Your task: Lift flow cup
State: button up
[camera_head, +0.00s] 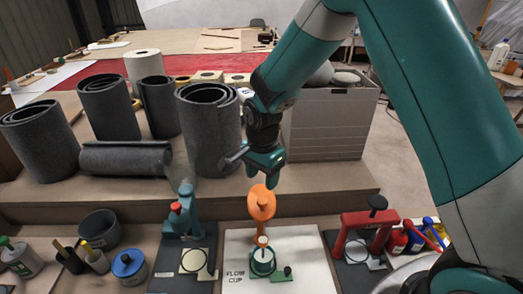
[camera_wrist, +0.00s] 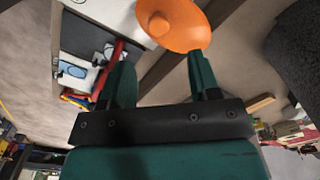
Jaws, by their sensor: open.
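A white board (camera_head: 300,250) lettered "FLOW CUP" lies at the front middle in the head view. An orange piece with a round, domed head (camera_head: 262,203) stands upright at its back. A green cup-like part (camera_head: 263,262) with a pale round top sits in front of it. I cannot tell which of these is the flow cup. My gripper (camera_head: 260,170) is open and empty, above and slightly behind the orange piece.
To the left stand a teal press-like device (camera_head: 183,215), a blue tin (camera_head: 129,266) and a dark pot (camera_head: 100,228). To the right is a red device (camera_head: 365,225) with red and blue bottles. Grey rolls (camera_head: 208,125) and a grey box (camera_head: 325,130) stand on the ledge behind.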

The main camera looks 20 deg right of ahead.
notch_tip(320, 180, up, 10)
jog(key=shift+f+b, duration=0.15)
jog(key=shift+b, duration=0.3)
jog(key=s+a+r+n+y, duration=0.2)
jog(key=s+r+n, duration=0.1)
jog(key=s+n, duration=0.7)
jog(key=s+a+r+n+y, duration=0.2)
jog(key=s+n, duration=0.7)
jog(key=s, duration=0.6)
notch_tip(320, 180, up, 2)
jog(key=shift+a+r+n, duration=0.1)
jog(key=shift+a+n, duration=0.3)
jog(key=shift+a, duration=0.25)
